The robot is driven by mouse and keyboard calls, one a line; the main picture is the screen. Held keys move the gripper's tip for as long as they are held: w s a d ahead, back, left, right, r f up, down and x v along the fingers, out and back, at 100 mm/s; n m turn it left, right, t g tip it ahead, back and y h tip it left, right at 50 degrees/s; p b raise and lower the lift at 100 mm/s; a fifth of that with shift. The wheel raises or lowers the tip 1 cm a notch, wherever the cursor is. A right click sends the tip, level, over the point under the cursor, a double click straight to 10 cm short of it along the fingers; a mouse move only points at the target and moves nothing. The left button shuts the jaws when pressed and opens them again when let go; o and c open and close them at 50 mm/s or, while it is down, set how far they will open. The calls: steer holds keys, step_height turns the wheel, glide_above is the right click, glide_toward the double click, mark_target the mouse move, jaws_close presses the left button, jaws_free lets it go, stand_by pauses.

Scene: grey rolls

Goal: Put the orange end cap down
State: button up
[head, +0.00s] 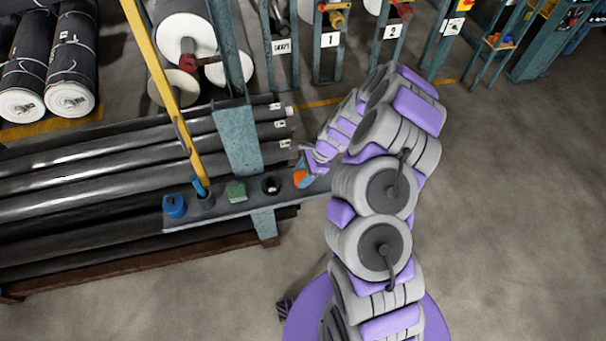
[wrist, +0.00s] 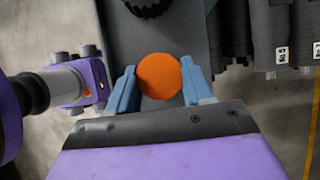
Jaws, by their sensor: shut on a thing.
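The orange end cap (wrist: 158,77) is round and sits between the two blue fingers of my gripper (wrist: 160,86) in the wrist view. My gripper is shut on it. In the head view the orange cap (head: 300,177) shows at the right part of the narrow grey shelf (head: 220,211), with my gripper (head: 305,172) at it. The cap is over the shelf surface; I cannot tell whether it touches it. Part of the cap is hidden by the fingers.
Dark rolls (head: 90,170) lie behind. A teal post (head: 237,140) rises beside the shelf.

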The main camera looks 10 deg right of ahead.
steer(key=o, duration=0.9)
steer(key=p+v, duration=0.2)
steer(key=v, duration=1)
steer(key=s+a+r+n+h, duration=0.1)
steer(key=s+a+r+n, duration=0.25)
steer(key=r, duration=0.25)
steer(key=s+a+r+n+g, duration=0.1)
steer(key=s+a+r+n, duration=0.2)
steer(key=s+r, duration=0.15)
steer(key=s+a+r+n+h, duration=0.1)
steer(key=s+a+r+n, duration=0.2)
steer(key=r, duration=0.4)
steer(key=s+d+r+n+h, duration=0.1)
steer(key=s+r+n, duration=0.1)
steer(key=s, duration=0.5)
steer(key=s+d+r+n+h, duration=0.1)
steer(key=s+r+n, duration=0.1)
steer(key=s, duration=0.6)
steer(key=s+d+r+n+h, duration=0.1)
steer(key=s+n, duration=0.3)
steer(key=s, duration=0.4)
steer(key=shift+d+r+n+g+h, duration=0.15)
steer(key=shift+r+g+h, duration=0.05)
steer(key=shift+r, duration=0.25)
steer(key=shift+d+r+n+g+h, duration=0.1)
steer(key=shift+d+r+g+h, duration=0.1)
steer(key=shift+r, duration=0.2)
